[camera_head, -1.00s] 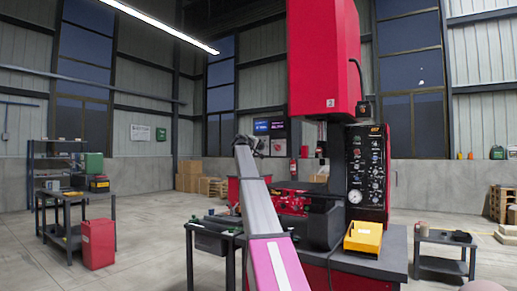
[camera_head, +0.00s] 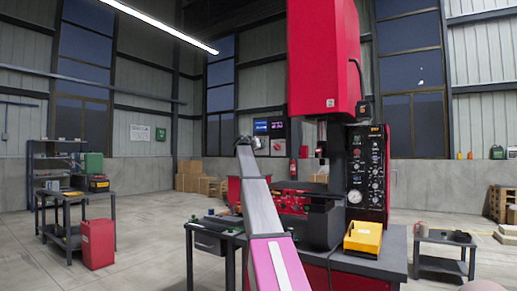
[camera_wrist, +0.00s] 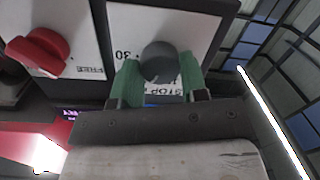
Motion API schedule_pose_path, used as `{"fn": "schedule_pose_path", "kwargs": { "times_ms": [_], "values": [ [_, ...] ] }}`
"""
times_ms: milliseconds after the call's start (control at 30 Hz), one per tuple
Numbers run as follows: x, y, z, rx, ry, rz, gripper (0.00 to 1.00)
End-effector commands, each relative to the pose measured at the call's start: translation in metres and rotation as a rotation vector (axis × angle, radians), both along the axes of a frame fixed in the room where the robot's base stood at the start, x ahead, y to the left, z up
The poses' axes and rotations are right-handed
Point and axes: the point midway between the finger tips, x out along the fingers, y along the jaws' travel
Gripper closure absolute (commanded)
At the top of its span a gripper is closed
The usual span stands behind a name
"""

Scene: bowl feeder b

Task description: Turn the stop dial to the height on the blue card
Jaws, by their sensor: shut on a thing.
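The stop dial (camera_wrist: 158,62) is a dark grey round knob on a white plate (camera_wrist: 160,24) in the wrist view. The plate carries a "30" mark left of the knob and "STOP" lettering partly hidden below it. My gripper (camera_wrist: 160,68) has green fingers on both sides of the knob and is shut on it. A thin strip of blue (camera_wrist: 163,99) shows between the fingers, mostly hidden; I cannot read a height there. In the head view my arm runs up toward the red machine (camera_head: 323,60), and the gripper and dial cannot be made out.
A red knob (camera_wrist: 38,52) on another white plate sits left of the dial in the wrist view. In the head view, a black control panel (camera_head: 367,170) and yellow tray (camera_head: 363,239) are on the right. A dark bench (camera_head: 208,243) stands left of my arm.

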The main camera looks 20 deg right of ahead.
Motion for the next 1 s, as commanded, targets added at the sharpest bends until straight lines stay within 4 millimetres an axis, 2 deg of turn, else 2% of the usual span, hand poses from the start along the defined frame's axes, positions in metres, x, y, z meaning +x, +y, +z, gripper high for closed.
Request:
{"fn": "schedule_pose_path", "kwargs": {
  "times_ms": [667,700,733,767,1000],
  "values": [
    [-0.0014,0.0001,-0.0024,0.039,-0.043,-0.002,0.84],
    [-0.0014,0.0001,-0.0024,0.039,-0.043,-0.002,0.47],
    [-0.0014,0.0001,-0.0023,0.039,-0.043,-0.001,0.37],
    [-0.0013,0.0,-0.0022,0.039,-0.043,-0.001,0.35],
    [-0.0007,0.0001,-0.0011,0.037,-0.044,-0.001,0.35]
  ]
}}
